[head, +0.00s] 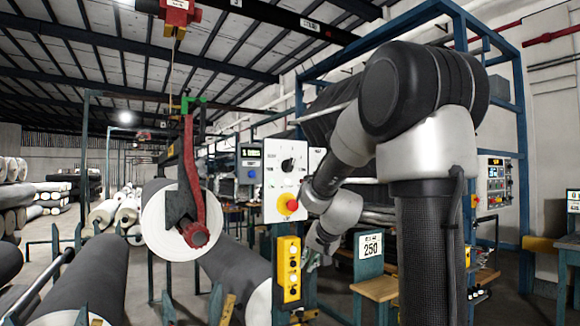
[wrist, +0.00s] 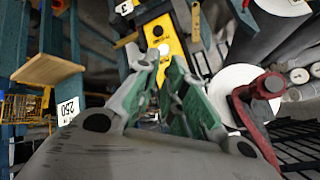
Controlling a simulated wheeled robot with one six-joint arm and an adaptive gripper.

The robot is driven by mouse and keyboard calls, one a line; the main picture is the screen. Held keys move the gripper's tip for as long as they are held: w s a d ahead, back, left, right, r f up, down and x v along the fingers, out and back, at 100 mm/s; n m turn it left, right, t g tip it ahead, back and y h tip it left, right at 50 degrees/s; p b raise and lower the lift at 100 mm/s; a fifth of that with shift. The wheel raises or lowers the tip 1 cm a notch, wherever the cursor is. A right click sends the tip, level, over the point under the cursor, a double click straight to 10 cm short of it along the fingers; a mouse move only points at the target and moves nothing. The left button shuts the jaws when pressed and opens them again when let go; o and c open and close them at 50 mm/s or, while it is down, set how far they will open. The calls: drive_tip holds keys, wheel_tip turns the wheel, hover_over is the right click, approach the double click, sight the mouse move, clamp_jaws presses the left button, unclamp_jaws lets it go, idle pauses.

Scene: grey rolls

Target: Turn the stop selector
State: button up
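A white control panel (head: 270,195) stands left of my arm in the head view. It carries a black rotary knob (head: 287,165) and, lower down, a red button on a yellow base (head: 291,205). Which one is the stop selector is not labelled legibly. A yellow button box (head: 289,285) hangs below the panel. My gripper (head: 314,262) is low to the right of this box, small and partly hidden by its own wrist. In the wrist view my gripper (wrist: 165,60) has its green-padded fingers apart and empty, with a yellow box (wrist: 162,38) beyond the tips. I cannot make out the knob there.
A wooden-topped stand (head: 380,288) with a "250" sign (head: 370,250) is at the right. A blue frame (head: 520,150) rises behind my arm.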

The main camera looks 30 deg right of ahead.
sight(293, 163)
drive_tip(key=shift+o, duration=1.1)
drive_tip(key=s+d+r+m+h, duration=0.1)
drive_tip(key=d+r, duration=0.2)
drive_tip(key=d, duration=0.2)
drive_tip(key=shift+s+m+t, duration=0.3)
drive_tip(key=w+a+r+n+t+y, duration=0.1)
drive_tip(key=w+r+n+t, duration=0.15)
drive_tip(key=r, duration=0.65)
drive_tip(key=w+a+r+n+t, duration=0.1)
drive_tip(key=a+r+n+t, duration=0.15)
drive_tip(key=r, duration=0.55)
drive_tip(key=w+a+r+n+t+y, duration=0.1)
drive_tip(key=r+t, duration=0.3)
drive_tip(key=r, duration=0.5)
drive_tip(key=w, duration=0.7)
drive_tip(key=shift+w+d+f, duration=0.1)
drive_tip(key=shift+f, duration=0.15)
clamp_jaws()
